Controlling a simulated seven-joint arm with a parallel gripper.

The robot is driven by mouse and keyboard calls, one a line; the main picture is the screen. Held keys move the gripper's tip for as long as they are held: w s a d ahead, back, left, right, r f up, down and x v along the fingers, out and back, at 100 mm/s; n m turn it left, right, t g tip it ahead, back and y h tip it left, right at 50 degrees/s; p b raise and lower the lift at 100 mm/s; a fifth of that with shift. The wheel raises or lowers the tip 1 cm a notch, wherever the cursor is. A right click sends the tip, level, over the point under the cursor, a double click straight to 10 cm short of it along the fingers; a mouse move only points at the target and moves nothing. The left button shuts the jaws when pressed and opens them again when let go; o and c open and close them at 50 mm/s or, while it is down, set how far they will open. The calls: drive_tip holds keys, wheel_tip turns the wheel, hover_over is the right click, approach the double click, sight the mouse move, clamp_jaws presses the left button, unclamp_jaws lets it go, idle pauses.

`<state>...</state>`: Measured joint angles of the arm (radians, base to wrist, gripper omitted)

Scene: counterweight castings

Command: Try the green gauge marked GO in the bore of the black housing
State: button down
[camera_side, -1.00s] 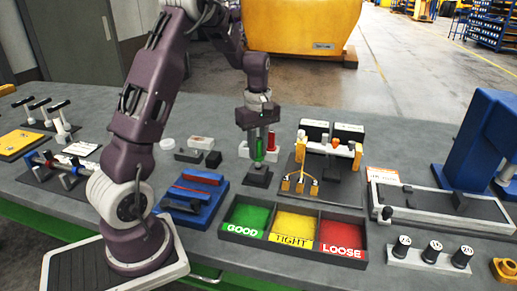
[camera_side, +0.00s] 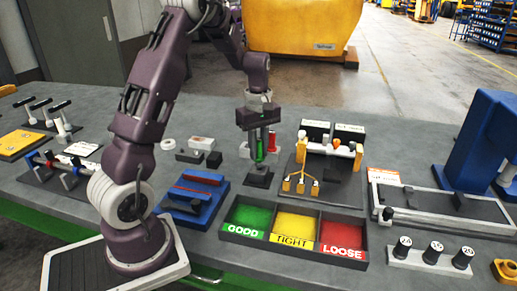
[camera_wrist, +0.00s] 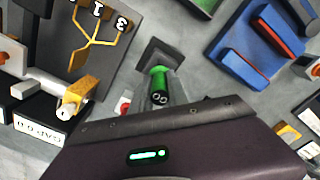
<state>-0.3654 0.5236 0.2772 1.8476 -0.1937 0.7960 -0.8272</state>
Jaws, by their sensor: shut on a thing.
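The green gauge (camera_side: 259,150) is upright between the fingers of my gripper (camera_side: 258,154), which is shut on it. In the wrist view the gauge (camera_wrist: 159,84) shows its near end with white GO lettering. The black housing (camera_side: 258,179) stands on the bench directly below the gauge. In the wrist view the housing (camera_wrist: 157,52) shows just beyond the gauge's far end. The bore is hidden by the gauge and fingers, and I cannot tell whether the gauge's tip is inside it.
A red gauge (camera_side: 272,141) stands close behind my gripper. A fixture with yellow prongs (camera_side: 302,182) is to the right. A tray (camera_side: 263,199) with GOOD, TIGHT and LOOSE compartments lies in front. A blue holder (camera_side: 186,214) and small dark block (camera_side: 213,159) are left.

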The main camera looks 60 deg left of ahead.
sight(259, 139)
drive_tip(key=shift+s+f, duration=0.1)
drive_tip(key=shift+f, duration=0.5)
idle(1.2)
drive_tip(key=shift+r, duration=0.1)
drive_tip(key=shift+r, duration=0.45)
drive_tip(key=shift+r, duration=0.1)
drive_tip(key=shift+r, duration=2.45)
